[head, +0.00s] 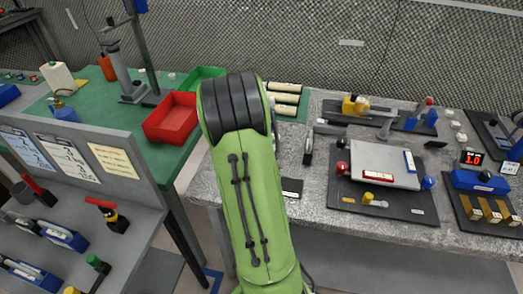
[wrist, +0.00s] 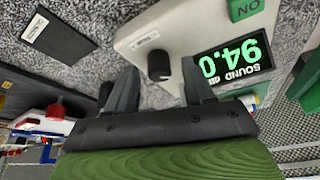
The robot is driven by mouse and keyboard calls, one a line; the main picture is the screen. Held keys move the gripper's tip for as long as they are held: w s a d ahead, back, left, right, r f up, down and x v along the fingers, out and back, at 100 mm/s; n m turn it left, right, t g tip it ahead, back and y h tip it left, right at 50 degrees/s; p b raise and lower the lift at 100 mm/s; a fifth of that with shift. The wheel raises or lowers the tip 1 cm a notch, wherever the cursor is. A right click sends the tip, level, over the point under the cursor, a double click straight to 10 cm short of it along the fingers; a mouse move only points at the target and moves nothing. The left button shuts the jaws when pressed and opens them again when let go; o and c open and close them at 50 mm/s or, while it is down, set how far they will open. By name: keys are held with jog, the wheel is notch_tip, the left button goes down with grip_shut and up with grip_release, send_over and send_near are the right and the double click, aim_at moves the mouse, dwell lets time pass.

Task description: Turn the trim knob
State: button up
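In the wrist view, a small black round knob (wrist: 160,66) stands on the pale face of a sound meter (wrist: 185,25). A small label (wrist: 147,39) beside it is too small to read. The meter's dark display (wrist: 238,62) shows green digits 94.0, upside down in the picture. My gripper (wrist: 161,72) is open, one finger on each side of the knob in the picture. I see no finger touching it; the remaining depth is hard to tell. In the head view, my own green arm hides the gripper, and I cannot make out the meter.
A green ON tile (wrist: 248,8) sits at the meter's edge. A black labelled plate (wrist: 57,35) lies on the speckled top. In the head view, the grey bench holds a black board (head: 340,205) with fixtures and a red-digit display (head: 471,158). A red bin (head: 171,118) stands left.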

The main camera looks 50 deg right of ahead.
jog(key=p+v, duration=0.3)
jog(key=v, duration=1.2)
jog(key=shift+r, duration=0.35)
jog(key=shift+a, duration=0.1)
jog(key=s+a+r+n+t+y, duration=0.1)
jog(key=s+a+n, duration=0.3)
jog(key=a, duration=0.5)
jog(key=s+a+r+n+t+y, duration=0.2)
jog(key=s+a+n, duration=0.2)
jog(key=a+n, duration=0.3)
jog(key=s+a+r+n+t+y, duration=0.1)
jog(key=s+a+n, duration=0.3)
jog(key=a, duration=0.8)
jog(key=n+t, duration=0.1)
jog(key=n, duration=0.1)
jog(key=shift+s+a+r+n+y+p, duration=0.15)
jog(key=shift+a+r+n+y+p, duration=0.15)
jog(key=shift+a+p, duration=0.1)
jog(key=shift+d, duration=0.1)
